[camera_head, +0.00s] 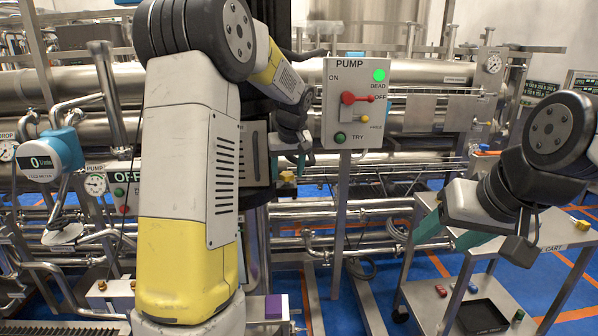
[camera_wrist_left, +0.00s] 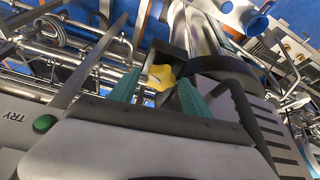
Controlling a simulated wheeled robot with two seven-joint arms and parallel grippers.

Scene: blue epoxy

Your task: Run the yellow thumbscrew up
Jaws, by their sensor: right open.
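The yellow thumbscrew (camera_wrist_left: 160,77) shows in the left wrist view as a lobed yellow knob, just beyond and between the tips of my left gripper's teal fingers. My left gripper (camera_wrist_left: 157,84) looks open, with a gap on either side of the knob; I see no clear contact. In the head view my left gripper (camera_head: 300,162) is beside the pump panel's lower left, partly hidden by my own arm. A small yellow patch shows just below it, but I cannot tell if that is the thumbscrew. My right gripper (camera_head: 452,232) is open and empty, above the cart.
The pump panel (camera_head: 348,139) on its post stands close to my left gripper, with a red lever, a green lamp and a green button. Steel pipes (camera_head: 330,207) run behind. The cart (camera_head: 565,232) at the right carries a black tray (camera_head: 482,316).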

